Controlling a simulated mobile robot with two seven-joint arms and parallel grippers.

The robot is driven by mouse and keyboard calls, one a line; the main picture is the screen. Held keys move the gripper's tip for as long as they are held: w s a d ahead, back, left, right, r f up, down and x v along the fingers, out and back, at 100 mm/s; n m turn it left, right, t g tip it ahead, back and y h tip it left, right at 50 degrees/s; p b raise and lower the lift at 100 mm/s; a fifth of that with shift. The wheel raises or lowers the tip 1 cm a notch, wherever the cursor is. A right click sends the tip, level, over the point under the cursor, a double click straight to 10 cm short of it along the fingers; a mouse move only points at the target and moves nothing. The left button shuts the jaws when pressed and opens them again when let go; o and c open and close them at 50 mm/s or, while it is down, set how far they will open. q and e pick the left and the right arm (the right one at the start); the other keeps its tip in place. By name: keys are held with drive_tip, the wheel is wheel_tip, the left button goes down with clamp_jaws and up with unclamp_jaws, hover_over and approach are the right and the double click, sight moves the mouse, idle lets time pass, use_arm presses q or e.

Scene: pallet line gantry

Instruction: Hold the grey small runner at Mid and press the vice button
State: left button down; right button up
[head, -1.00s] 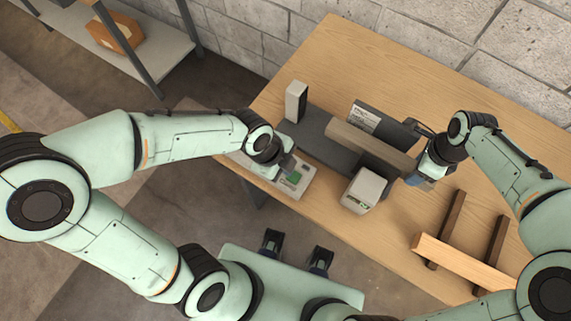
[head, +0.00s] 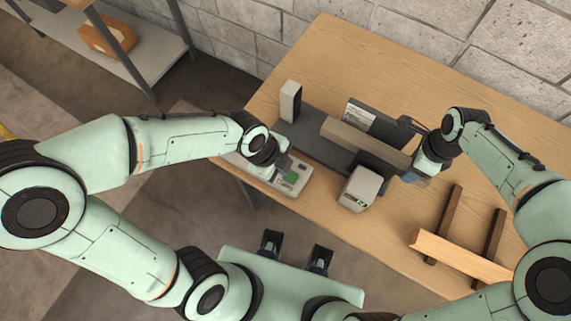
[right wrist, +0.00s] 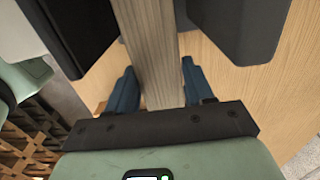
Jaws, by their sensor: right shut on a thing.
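The grey small runner (head: 365,142) is a grey-brown wooden bar lying across the dark grey vice bed (head: 318,138), in front of a dark upright plate (head: 378,122). My right gripper (head: 413,172) is shut on its right end. In the right wrist view the runner (right wrist: 150,50) passes between the two blue fingers (right wrist: 156,88). The control box (head: 298,182) with a green button (head: 291,176) sits at the table's near left edge. My left gripper (head: 284,165) is just above the green button; whether it touches, and its finger opening, cannot be made out.
A pale block (head: 290,101) stands left of the bed and a pale box with a small green display (head: 360,189) stands in front. A wooden frame of bars (head: 460,255) lies at the table's right front. The table's back (head: 350,50) is clear.

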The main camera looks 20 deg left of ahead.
drive_tip(key=shift+w, duration=0.35)
drive_tip(key=shift+w+d, duration=0.2)
drive_tip(key=shift+w, duration=0.3)
use_arm(q)
drive_tip(key=shift+f, duration=0.15)
idle(1.3)
